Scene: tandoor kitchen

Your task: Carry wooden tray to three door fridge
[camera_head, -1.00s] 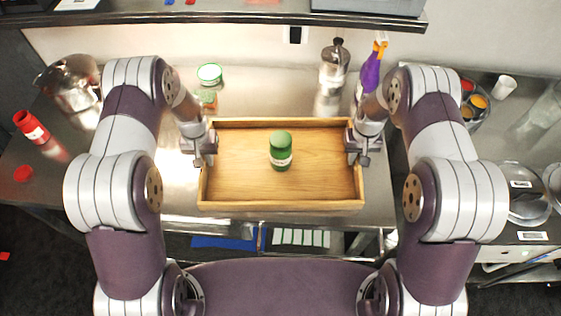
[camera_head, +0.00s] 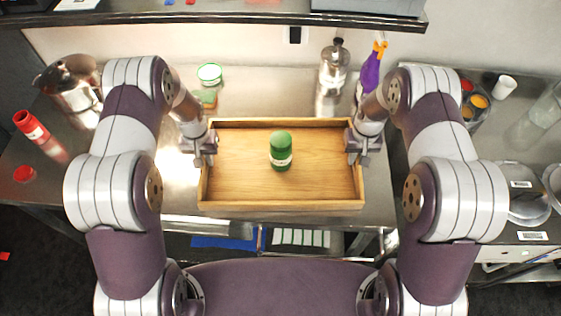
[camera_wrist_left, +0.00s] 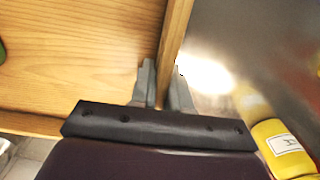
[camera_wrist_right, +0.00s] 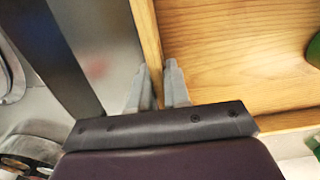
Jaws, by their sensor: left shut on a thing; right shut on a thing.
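The wooden tray (camera_head: 235,180) is a light-brown rectangle with raised walls, in the middle of the head view over the steel counter. A green bottle (camera_head: 281,152) stands upright in it near the centre. My left gripper (camera_head: 205,150) is shut on the tray's left wall; in the left wrist view its fingers (camera_wrist_left: 162,85) sit on both sides of the wall. My right gripper (camera_head: 357,150) is shut on the right wall, and its fingers (camera_wrist_right: 158,85) straddle that wall in the right wrist view. I cannot tell how high the tray is above the counter. No fridge is recognisable.
A shelf (camera_head: 220,17) overhangs the back. The right counter holds containers.

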